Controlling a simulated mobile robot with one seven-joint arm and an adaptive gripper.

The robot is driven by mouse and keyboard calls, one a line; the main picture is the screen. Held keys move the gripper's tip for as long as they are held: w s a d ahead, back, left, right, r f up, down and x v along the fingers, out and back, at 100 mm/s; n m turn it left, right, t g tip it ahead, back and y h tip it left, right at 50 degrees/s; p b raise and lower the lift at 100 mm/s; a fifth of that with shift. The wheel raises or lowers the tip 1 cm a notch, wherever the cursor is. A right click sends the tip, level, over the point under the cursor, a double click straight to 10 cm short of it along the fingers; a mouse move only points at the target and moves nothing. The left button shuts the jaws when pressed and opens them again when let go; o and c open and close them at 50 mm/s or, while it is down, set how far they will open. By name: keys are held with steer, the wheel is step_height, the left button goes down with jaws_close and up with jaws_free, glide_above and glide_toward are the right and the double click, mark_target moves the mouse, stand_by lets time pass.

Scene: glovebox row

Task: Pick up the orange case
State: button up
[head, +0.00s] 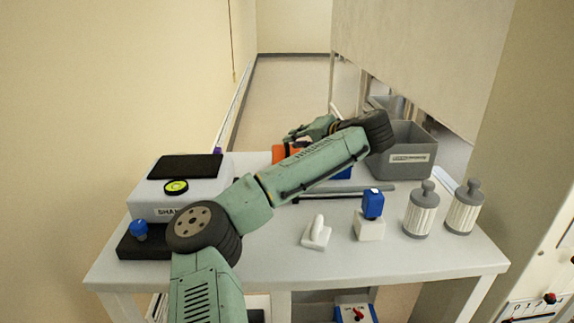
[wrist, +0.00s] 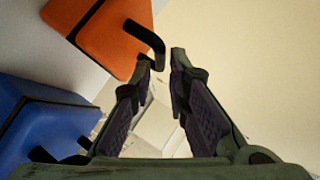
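The orange case (wrist: 100,35) shows at the upper left of the wrist view, with a black handle (wrist: 148,42) sticking out toward my fingertips. In the head view the orange case (head: 280,153) is mostly hidden behind my arm, at the back of the table. My gripper (wrist: 163,58) is open and empty, with a gap between its fingers. Its left fingertip is close to the handle's end; I cannot tell if they touch. In the head view my gripper (head: 300,132) is partly hidden by its own links above the table's back edge.
A blue case (wrist: 45,120) lies beside the orange one, also partly visible in the head view (head: 342,173). A grey bin (head: 405,160) stands right of it. A shaker (head: 175,200), two ribbed canisters (head: 422,212) and small items occupy the white table (head: 270,262).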

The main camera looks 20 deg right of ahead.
steer(key=x, duration=0.3)
steer(key=shift+a+f, duration=0.1)
steer(key=shift+c, duration=0.2)
jaws_close()
stand_by(0.6)
